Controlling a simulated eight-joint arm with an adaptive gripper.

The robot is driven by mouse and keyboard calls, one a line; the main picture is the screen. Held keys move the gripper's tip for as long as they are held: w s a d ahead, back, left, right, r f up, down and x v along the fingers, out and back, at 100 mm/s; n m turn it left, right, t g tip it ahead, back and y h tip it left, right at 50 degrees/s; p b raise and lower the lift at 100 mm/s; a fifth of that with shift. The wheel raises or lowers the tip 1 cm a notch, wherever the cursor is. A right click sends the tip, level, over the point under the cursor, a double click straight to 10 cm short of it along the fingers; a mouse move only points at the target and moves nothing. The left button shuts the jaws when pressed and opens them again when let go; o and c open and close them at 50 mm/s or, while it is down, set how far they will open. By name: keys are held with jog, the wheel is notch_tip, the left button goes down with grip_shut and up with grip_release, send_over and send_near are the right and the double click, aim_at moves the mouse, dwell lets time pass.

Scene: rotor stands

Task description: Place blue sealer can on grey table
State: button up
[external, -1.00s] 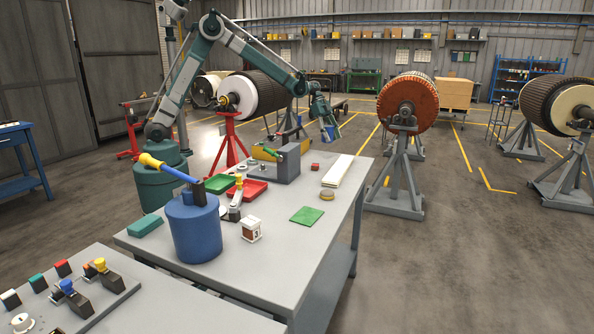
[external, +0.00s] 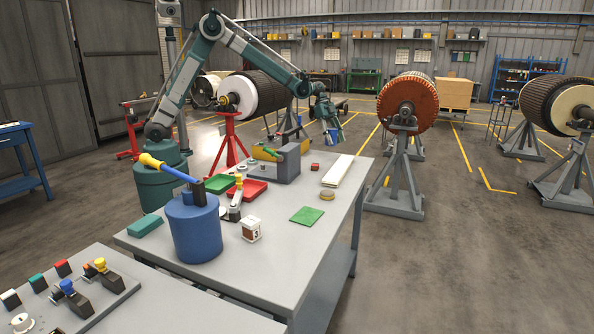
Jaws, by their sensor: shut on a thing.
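The blue sealer can (external: 335,137) is small in the external view and partly hidden by the fingers. My gripper (external: 332,130) is shut on it and holds it in the air, beyond the far end of the grey table as seen in the picture. The grey table (external: 285,262) stands in the foreground with a bare stretch of top along its right side. The can appears roughly upright, but it is too small to tell its exact tilt.
On the table are a large blue canister (external: 195,232), a green pad (external: 306,215), a white-and-brown block (external: 251,229), a round tin (external: 327,194), a long white slab (external: 338,171), a red tray (external: 252,190) and a grey fixture (external: 276,170). An orange-faced rotor (external: 406,101) stands behind.

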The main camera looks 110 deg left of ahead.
jog(key=w+d+m+g+h, duration=0.15)
jog(key=w+d, duration=0.25)
jog(key=d, duration=0.6)
jog(key=w+d+m, duration=0.2)
jog(key=w+d, duration=0.3)
jog(key=d, duration=0.5)
jog(key=w+d+m+g, duration=0.15)
jog(key=w+d, duration=0.25)
jog(key=d, duration=0.6)
jog(key=w+d+m+g+h+p, duration=0.15)
jog(key=d+m, duration=0.35)
jog(key=d, duration=2.7)
jog(key=s+d+m+g, duration=0.1)
jog(key=s+d+m, duration=0.2)
jog(key=d, duration=1.3)
jog(key=s+d+m+g, duration=0.1)
jog(key=s+d+m, duration=0.1)
jog(key=s+d, duration=0.6)
jog(key=s+d+f+m+g, duration=0.1)
jog(key=s+d, duration=0.7)
jog(key=d, duration=1.1)
jog(key=s+d+m+g+y+p, duration=0.1)
jog(key=s+d+m, duration=0.3)
jog(key=s+d, duration=0.4)
jog(key=d, duration=0.6)
jog(key=shift+d+f, duration=0.15)
jog(key=shift+f, duration=0.15)
jog(key=shift+g, duration=0.25)
jog(key=shift+f, duration=3.15)
